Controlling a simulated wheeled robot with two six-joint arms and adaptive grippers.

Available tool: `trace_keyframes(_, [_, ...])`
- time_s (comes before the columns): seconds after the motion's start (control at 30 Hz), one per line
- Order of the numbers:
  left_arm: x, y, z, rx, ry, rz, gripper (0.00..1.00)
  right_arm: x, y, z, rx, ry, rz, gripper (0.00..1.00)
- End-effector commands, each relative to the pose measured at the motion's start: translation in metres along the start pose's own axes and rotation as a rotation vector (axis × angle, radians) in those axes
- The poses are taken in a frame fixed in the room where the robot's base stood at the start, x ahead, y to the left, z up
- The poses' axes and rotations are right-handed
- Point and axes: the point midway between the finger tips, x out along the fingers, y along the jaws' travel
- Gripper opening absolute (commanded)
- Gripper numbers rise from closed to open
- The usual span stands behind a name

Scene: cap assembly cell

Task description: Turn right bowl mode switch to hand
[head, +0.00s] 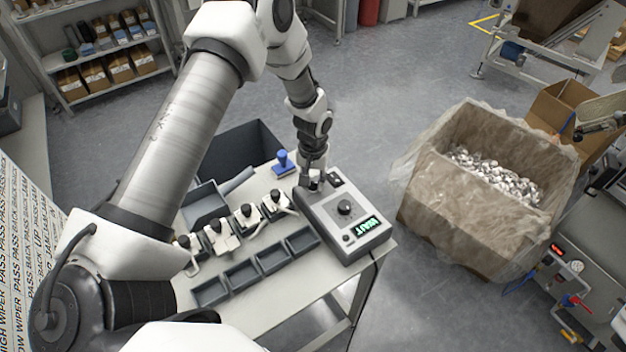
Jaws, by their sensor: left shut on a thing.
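My left gripper (314,182) points down at the back left corner of a grey tester box (338,250) on the table. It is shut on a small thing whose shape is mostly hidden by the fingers. The box has a black knob (345,208) and a lit green display (368,225). At the right edge, a machine carries a control panel (590,285) with a red readout (557,250), a round pale knob (577,266) and a red lever-like part (577,301). I cannot tell which control is the right bowl mode switch.
Grey bins (242,274) and several white fixtures with black knobs (250,214) fill the table beside the tester. A blue-handled stamp (283,162) stands behind. A plastic-lined carton (450,225) of shiny parts stands between table and right machine. Open floor lies behind.

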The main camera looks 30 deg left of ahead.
Motion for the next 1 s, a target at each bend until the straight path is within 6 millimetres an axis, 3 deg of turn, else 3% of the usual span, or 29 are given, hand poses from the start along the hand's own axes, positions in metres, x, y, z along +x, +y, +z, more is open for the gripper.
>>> trace_keyframes(0.37, [0.000,0.000,-0.001,0.234,0.001,0.000,0.00,0.007,0.000,0.000,0.000,0.000,0.000,0.40])
trace_keyframes(1.0, [-0.001,0.000,-0.001,0.839,0.003,0.000,0.00,0.022,0.000,0.000,0.000,0.000,0.000,0.40])
